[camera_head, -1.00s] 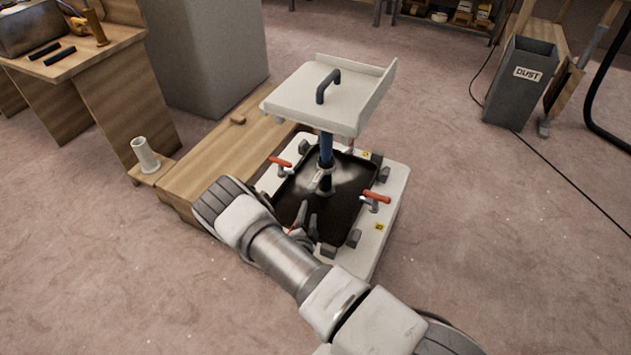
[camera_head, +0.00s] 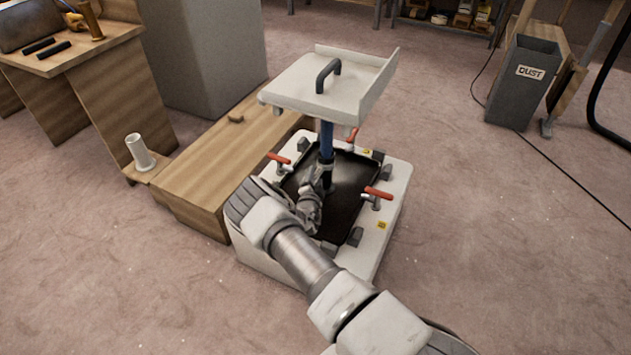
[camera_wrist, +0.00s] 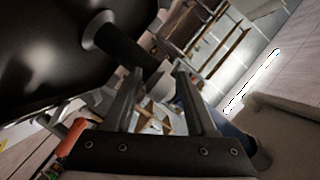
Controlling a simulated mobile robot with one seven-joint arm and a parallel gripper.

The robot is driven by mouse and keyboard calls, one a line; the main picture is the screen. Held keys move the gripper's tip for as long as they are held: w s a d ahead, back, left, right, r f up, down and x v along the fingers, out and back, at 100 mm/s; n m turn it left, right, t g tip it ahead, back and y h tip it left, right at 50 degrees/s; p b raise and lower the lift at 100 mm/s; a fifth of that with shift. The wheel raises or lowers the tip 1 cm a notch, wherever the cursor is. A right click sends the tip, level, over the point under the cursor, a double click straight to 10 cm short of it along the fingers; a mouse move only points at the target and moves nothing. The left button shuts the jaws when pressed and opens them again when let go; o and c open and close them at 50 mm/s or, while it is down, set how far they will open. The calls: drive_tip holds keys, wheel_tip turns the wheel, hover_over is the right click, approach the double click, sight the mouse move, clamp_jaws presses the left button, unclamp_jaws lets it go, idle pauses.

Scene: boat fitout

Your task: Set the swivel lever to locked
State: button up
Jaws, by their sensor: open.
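The seat pedestal has a pale top plate (camera_head: 325,88) with a dark handle and a blue post (camera_head: 327,140) rising from a black tray (camera_head: 350,190). A grey collar (camera_head: 326,163) sits low on the post; I cannot clearly make out the swivel lever or its setting. My gripper (camera_head: 320,188) is just in front of the lower post, over the tray. In the wrist view, my gripper (camera_wrist: 156,75) is open, its fingers reaching toward the dark lower post (camera_wrist: 125,47). A pale part (camera_wrist: 160,86) shows between the fingertips; whether they touch it is unclear.
Red-handled clamps (camera_head: 377,193) stand around the tray on the white base (camera_head: 385,235). One red handle (camera_wrist: 73,137) is close beside my gripper in the wrist view. A wooden step (camera_head: 215,180) adjoins the base on the left.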

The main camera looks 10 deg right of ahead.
drive_tip(key=shift+w+d+f, duration=0.1)
drive_tip(key=shift+w, duration=0.15)
clamp_jaws()
idle(1.4)
